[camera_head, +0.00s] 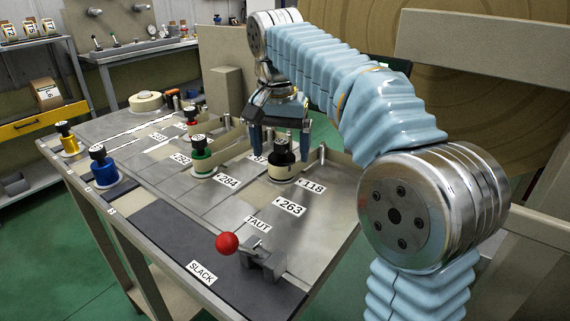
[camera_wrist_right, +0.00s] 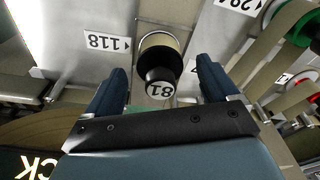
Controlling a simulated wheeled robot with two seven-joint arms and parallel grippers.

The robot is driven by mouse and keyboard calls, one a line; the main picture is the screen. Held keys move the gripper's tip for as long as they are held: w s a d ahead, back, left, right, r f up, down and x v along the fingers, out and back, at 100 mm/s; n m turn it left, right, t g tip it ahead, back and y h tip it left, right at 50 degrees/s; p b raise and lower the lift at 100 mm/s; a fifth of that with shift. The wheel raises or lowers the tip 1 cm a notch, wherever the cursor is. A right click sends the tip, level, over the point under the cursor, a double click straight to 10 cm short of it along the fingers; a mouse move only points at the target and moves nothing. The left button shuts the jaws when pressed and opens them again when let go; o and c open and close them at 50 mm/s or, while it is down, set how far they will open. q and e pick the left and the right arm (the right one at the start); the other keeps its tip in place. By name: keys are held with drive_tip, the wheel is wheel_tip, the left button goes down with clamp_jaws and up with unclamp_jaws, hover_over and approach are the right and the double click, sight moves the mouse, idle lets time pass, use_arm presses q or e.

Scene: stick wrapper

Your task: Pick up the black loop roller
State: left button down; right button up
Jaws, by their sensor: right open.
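The black loop roller (camera_head: 281,157) stands upright on the metal table, with a black knob top and a cream lower part. In the right wrist view the black roller (camera_wrist_right: 161,68) shows its top, marked 81, between the two fingers. My right gripper (camera_head: 279,140) is open, with its dark blue fingers pointing down just above and around the roller's top. In the right wrist view the gripper (camera_wrist_right: 160,95) has a finger on each side of the roller, with gaps between. My left gripper is not in view.
A green roller (camera_head: 200,158), a red roller (camera_head: 190,115), a blue roller (camera_head: 103,168) and a yellow roller (camera_head: 67,140) stand on the table. A red-knobbed lever (camera_head: 228,243) is at the front. Metal posts stand close to the black roller.

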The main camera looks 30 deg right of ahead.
sight(282, 156)
drive_tip(key=shift+w+d+f, duration=0.15)
drive_tip(key=shift+f, duration=0.7)
drive_tip(key=shift+w+d+f, duration=0.1)
drive_tip(key=shift+d+f, duration=0.05)
drive_tip(key=shift+f, duration=0.7)
drive_tip(key=c, duration=1.2)
drive_tip(key=shift+o, duration=0.2)
drive_tip(key=shift+r, duration=0.1)
